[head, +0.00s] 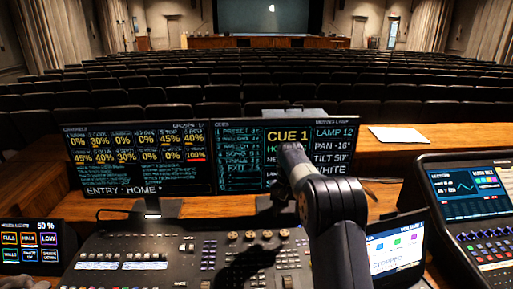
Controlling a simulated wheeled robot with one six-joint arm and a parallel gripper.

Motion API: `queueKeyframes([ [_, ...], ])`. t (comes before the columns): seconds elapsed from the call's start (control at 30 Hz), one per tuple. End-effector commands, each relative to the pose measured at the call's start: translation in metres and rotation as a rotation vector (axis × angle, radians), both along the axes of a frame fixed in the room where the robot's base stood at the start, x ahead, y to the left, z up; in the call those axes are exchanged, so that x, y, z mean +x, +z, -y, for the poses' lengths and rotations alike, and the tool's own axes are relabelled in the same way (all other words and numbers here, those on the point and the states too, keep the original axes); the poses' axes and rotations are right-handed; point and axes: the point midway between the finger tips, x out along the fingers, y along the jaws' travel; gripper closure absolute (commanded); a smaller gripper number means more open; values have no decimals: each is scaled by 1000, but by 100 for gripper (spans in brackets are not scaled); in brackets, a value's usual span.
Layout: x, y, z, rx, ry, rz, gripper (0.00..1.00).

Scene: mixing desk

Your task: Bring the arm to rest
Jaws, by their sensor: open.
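My arm (335,215) rises from the bottom right of the head view and bends at a dark joint. I cannot make out gripper fingers; the end of the arm overlaps the screen text around "CUE 1". Nothing held can be seen. A dark shadow (245,265) falls on the mixing desk (190,255) below the arm.
A left monitor (135,160) stands beside the right one. A small touch panel (30,240) is at left, a laptop (396,250) just right of my arm, and another console (475,215) at far right. White paper (398,136) lies on the wooden ledge. Seat rows stretch beyond.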

Motion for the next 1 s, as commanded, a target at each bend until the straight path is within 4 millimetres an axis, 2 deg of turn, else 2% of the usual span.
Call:
queueKeyframes([
  [0.3, -1, -60, 0, 0, 0, -4, 46],
  [0.5, -1, -86, 0, 0, 0, -3, 46],
  [1.0, 0, -89, 0, 0, -30, -1, 46],
])
